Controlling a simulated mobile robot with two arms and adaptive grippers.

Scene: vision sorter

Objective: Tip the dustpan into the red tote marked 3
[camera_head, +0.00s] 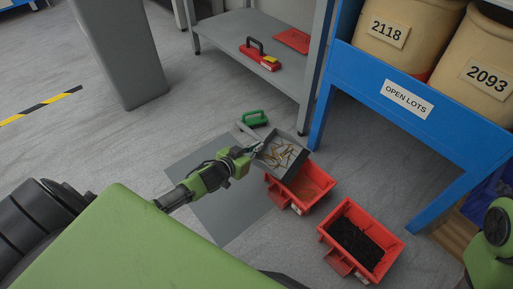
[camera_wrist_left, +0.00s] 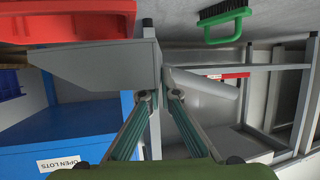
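The grey dustpan (camera_head: 296,143) holds a pile of thin pale and orange-brown scraps (camera_head: 280,155). My left gripper (camera_head: 257,149) is shut on the dustpan near its handle, which also shows in the left wrist view (camera_wrist_left: 205,82). The fingertips (camera_wrist_left: 159,96) sit close together at the pan's base. The pan is over the back edge of a red tote (camera_head: 322,196) with orange-brown contents. A second red tote (camera_head: 393,249) with black contents stands nearer to me. Both totes carry small labels too small to read. My right gripper is out of view.
A green brush (camera_head: 254,118) lies on the floor behind the pan. A grey shelf (camera_head: 235,30) with a red tool (camera_head: 258,57) stands behind. A blue rack (camera_head: 430,125) with lot bins stands close on the right. A grey mat (camera_head: 222,205) lies left of the totes.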

